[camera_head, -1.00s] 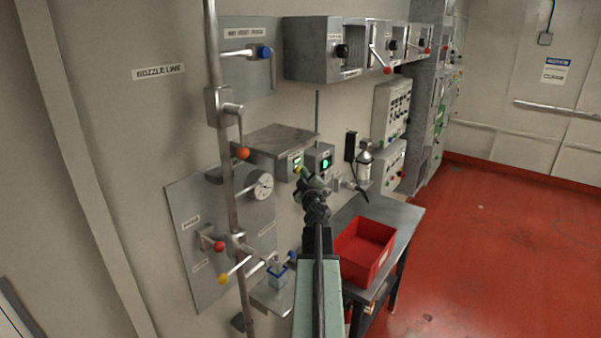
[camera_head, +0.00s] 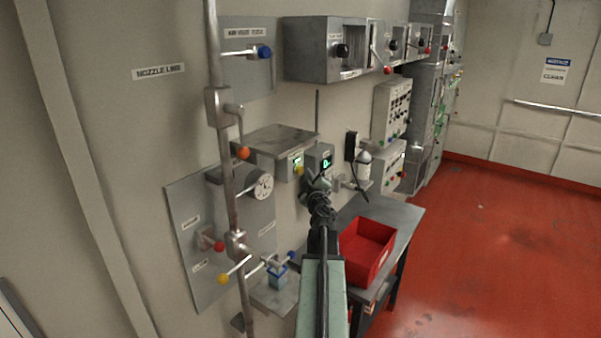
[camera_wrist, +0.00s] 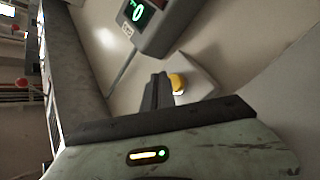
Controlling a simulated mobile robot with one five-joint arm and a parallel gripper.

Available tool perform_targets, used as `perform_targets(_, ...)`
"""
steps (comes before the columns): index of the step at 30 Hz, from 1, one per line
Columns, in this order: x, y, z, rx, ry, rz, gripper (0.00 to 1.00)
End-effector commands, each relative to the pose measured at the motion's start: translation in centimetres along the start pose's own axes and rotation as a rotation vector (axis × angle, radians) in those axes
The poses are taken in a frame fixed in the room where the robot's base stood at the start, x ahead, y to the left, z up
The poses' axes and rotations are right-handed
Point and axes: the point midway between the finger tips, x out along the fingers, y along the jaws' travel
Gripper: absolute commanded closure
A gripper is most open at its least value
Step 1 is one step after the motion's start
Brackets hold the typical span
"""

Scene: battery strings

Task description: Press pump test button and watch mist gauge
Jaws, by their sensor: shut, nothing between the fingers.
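A yellow button (camera_wrist: 177,84) on a light grey housing shows in the wrist view, just right of my gripper (camera_wrist: 158,84). In the head view the yellow button (camera_head: 299,171) sits at the bottom of a small box on the wall. My gripper (camera_head: 318,180) is shut and empty, in front of and beside that box. I cannot tell whether it touches the button. A grey box with a lit green display (camera_head: 326,162) is beside the button; its display (camera_wrist: 136,11) also shows in the wrist view, reading what looks like 0. A round white dial gauge (camera_head: 263,186) is on the left panel.
A vertical pipe (camera_head: 223,150) with coloured levers stands left of my arm. A metal shelf (camera_head: 277,139) juts out above the button. A red bin (camera_head: 388,236) sits on a table to the right. Red floor beyond is clear.

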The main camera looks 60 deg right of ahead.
Motion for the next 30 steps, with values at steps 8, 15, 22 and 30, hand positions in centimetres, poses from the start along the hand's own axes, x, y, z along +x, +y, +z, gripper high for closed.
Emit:
perform_targets(8, -0.7, 0.5, 0.5, 0.000, -0.002, 0.002, 1.00)
perform_targets(15, -2.4, 1.7, 1.7, 0.000, -0.002, 0.002, 1.00)
perform_targets(22, -3.5, 2.6, 2.6, 0.000, -0.001, 0.001, 1.00)
perform_targets(30, -3.5, 2.5, 2.5, 0.000, 0.000, 0.000, 1.00)
